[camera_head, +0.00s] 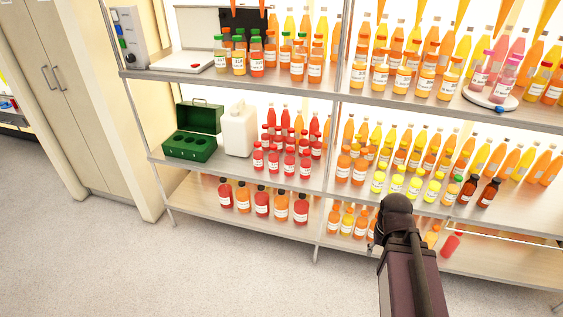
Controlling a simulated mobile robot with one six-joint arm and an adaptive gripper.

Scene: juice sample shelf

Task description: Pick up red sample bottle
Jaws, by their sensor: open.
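Several small red bottles with white labels stand upright on the middle shelf; the front row includes one red bottle (258,157) at its left end and another red bottle (304,161) at its right end. More red bottles stand behind them. A single red bottle (451,245) lies tilted low at the right, beside my arm. Which one is the red sample bottle I cannot tell. My dark arm rises from the bottom edge in front of the right shelf bay. My gripper's fingers do not show, and no bottle is seen held.
A green box (192,146) with its lid up and a white jug (239,131) stand left of the red bottles. Larger red and orange bottles (262,202) stand on the bottom shelf. A metal post (331,150) divides the bays. The floor (230,270) in front is clear.

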